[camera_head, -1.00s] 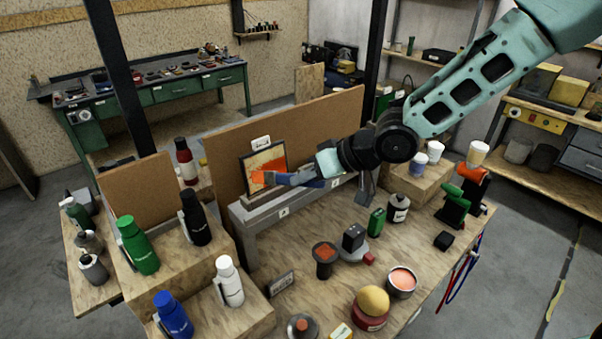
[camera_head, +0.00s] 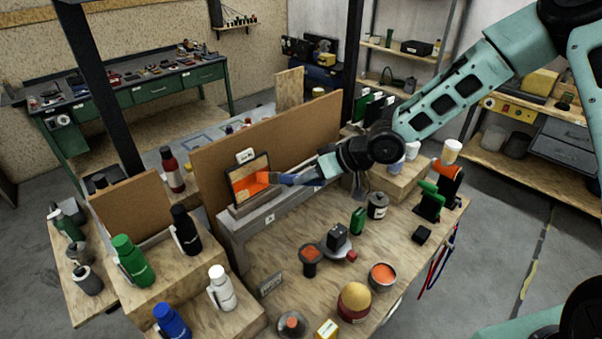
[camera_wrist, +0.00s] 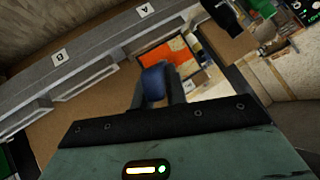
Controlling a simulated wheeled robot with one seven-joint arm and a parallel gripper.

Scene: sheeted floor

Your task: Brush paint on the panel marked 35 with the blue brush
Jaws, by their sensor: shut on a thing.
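A dark-framed panel (camera_head: 235,180) stands upright on a grey ledge, with bright orange paint across its middle and lower part and a paler area above. The white label (camera_head: 245,155) above it is too small to read. My gripper (camera_head: 305,176) is shut on the blue brush (camera_head: 284,179), held roughly level to the right of the panel. The brush's orange-tipped end is at the panel's right side; whether it touches cannot be told. In the wrist view the blue handle (camera_wrist: 153,82) sits between my fingers, with the orange-painted panel (camera_wrist: 160,55) beyond.
The grey ledge (camera_head: 285,205) runs along a brown backboard (camera_head: 300,135). The bench holds an open orange paint can (camera_head: 383,275), a dark pot with orange on top (camera_head: 309,262), a yellow-domed jar (camera_head: 354,302) and several bottles. Tags A (camera_wrist: 145,10) and B (camera_wrist: 60,56) mark the ledge.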

